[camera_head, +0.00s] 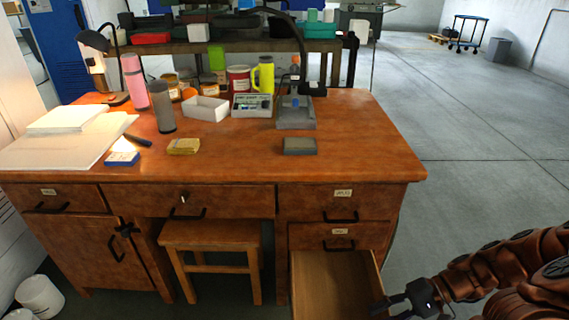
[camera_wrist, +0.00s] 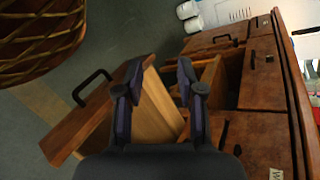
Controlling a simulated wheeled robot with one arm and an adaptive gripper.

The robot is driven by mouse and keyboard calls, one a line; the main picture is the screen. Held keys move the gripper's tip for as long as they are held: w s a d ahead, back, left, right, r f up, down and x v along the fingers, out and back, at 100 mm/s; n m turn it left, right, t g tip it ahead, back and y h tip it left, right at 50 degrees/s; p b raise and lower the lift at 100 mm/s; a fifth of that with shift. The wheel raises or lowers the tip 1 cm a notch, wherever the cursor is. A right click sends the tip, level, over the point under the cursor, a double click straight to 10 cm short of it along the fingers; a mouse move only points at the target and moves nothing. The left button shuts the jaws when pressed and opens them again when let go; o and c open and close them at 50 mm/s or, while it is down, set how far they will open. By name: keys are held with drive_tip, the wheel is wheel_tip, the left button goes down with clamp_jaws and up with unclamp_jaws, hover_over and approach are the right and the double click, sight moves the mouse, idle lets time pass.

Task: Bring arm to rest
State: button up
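My gripper (camera_head: 384,306) is at the lower right in the head view, beside the open lower right drawer (camera_head: 332,280) of the wooden desk (camera_head: 240,160). In the wrist view my gripper (camera_wrist: 160,75) has its two fingers spread apart with nothing held between them. The pulled-out drawer (camera_wrist: 158,110) lies beyond the fingers there, with its dark handle (camera_wrist: 92,88) to their left. I cannot tell whether the gripper touches the drawer. The visible part of the drawer's inside looks empty. My reddish-brown arm comes in from the right edge of the head view.
A wooden stool (camera_head: 212,240) stands under the desk. The desktop holds a grey block (camera_head: 300,145), a white box (camera_head: 206,108), bottles and a lamp (camera_head: 100,45). Floor (camera_head: 480,150) right of the desk is clear. A blue cart (camera_head: 467,32) stands far back.

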drive_tip(key=s+a+r+n+g+h+p, duration=0.1)
drive_tip(key=s+a+r+n+h+p, duration=0.15)
drive_tip(key=r+p, duration=0.6)
drive_tip(key=s+a+r+n+g+h+p, duration=0.1)
drive_tip(key=s+a+r+g+h+p, duration=0.2)
drive_tip(key=r, duration=1.1)
drive_tip(key=s+r+t+h+p, duration=0.2)
drive_tip(key=r+p, duration=0.4)
drive_tip(key=r, duration=0.3)
drive_tip(key=s+d+r+t+h+p, duration=0.1)
drive_tip(key=s+r+h+p, duration=0.4)
drive_tip(key=r, duration=0.5)
drive_tip(key=s+t+p, duration=0.1)
drive_tip(key=s+p, duration=0.1)
drive_tip(key=shift+s+p, duration=0.3)
